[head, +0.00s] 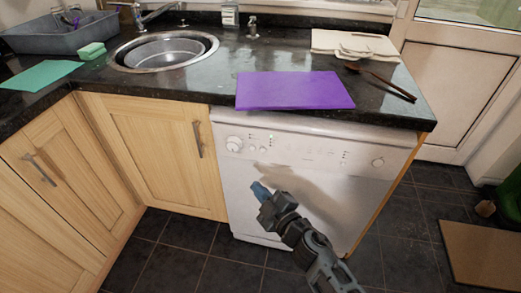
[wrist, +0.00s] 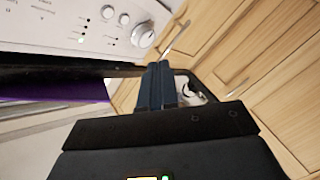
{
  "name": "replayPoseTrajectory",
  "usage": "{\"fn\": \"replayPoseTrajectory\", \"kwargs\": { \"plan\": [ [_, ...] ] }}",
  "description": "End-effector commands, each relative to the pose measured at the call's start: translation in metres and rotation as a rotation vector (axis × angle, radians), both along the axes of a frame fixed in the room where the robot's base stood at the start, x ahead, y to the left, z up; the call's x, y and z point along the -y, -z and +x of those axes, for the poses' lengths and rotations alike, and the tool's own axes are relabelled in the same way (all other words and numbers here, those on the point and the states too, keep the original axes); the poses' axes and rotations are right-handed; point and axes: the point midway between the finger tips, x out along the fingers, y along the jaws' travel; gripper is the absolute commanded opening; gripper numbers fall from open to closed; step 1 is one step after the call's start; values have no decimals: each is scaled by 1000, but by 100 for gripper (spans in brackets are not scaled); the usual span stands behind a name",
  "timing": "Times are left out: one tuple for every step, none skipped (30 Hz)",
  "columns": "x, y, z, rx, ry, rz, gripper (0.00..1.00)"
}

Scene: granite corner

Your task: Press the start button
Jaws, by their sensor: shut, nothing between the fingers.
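The white dishwasher (head: 290,185) stands under the counter, its control panel along the top. I cannot tell which control is start. My gripper (head: 260,190) is shut and empty, in front of the door and below the panel, apart from the buttons. It also shows in the wrist view (wrist: 160,66).
A purple board (head: 293,90) lies on the dark counter above the dishwasher. Wooden cupboards (head: 155,150) with metal handles stand at left. The tiled floor (head: 400,235) at right is clear near the dishwasher.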

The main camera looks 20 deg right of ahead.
Motion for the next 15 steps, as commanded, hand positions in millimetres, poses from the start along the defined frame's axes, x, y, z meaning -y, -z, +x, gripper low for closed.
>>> {"fn": "replayPoseTrajectory", "kwargs": {
  "plan": [
    [1, -2, 9, 4, -2, -13, 0],
    [1, -3, 13, 5, -4, -19, 0],
    [1, -3, 17, 6, -6, -27, 0],
    [1, -4, 19, 7, -7, -32, 0],
    [1, -4, 21, 8, -8, -35, 0],
    [2, -4, 22, 8, -9, -38, 0],
    [2, -4, 23, 8, -9, -39, 0],
    [2, -4, 23, 8, -9, -40, 0],
    [2, -4, 23, 8, -9, -40, 0],
    [2, -4, 23, 8, -9, -40, 0],
    [2, -4, 23, 8, -9, -40, 0],
    [2, -4, 23, 8, -9, -40, 0],
    [2, -4, 23, 8, -9, -40, 0],
    [2, -4, 23, 8, -9, -40, 0],
    [2, -4, 23, 8, -9, -40, 0]
  ]
}}
